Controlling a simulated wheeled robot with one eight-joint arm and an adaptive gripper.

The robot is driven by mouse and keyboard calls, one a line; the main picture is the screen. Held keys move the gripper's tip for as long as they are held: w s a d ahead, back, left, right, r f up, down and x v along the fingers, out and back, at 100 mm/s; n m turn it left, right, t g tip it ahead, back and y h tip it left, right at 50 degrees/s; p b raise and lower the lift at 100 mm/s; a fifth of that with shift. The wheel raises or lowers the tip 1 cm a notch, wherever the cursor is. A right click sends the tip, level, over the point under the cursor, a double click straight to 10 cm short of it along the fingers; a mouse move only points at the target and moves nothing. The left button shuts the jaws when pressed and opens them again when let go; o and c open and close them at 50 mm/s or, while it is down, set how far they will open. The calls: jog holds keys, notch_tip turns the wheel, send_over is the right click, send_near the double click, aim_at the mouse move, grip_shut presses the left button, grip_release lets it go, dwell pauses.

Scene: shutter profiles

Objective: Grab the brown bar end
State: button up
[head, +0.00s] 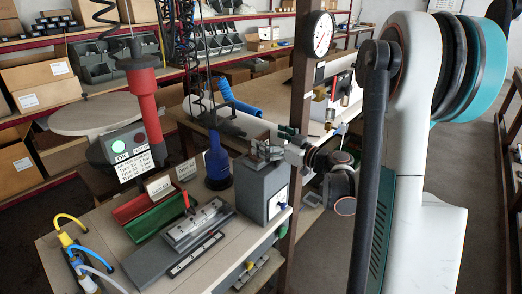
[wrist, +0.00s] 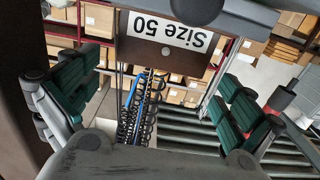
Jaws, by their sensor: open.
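A brown piece with a white "Size 50" label, upside down, (wrist: 150,54) shows at the top middle of the wrist view. It looks like the end of a brown bar, but I cannot tell how far it runs behind. My gripper (wrist: 160,80) is open, with green-padded fingers left and right of the brown piece in the picture and a visible gap on both sides. No bar shows clearly between the fingers there.
A round gauge (head: 319,34) is on the post. Shelves with cartons (head: 40,80) stand behind.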

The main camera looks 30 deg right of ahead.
aim_at(261, 136)
jog(key=x, duration=0.2)
jog(key=b+x, duration=0.1)
jog(key=x, duration=0.1)
jog(key=shift+f, duration=0.3)
jog(key=c, duration=1.1)
jog(key=shift+r, duration=0.15)
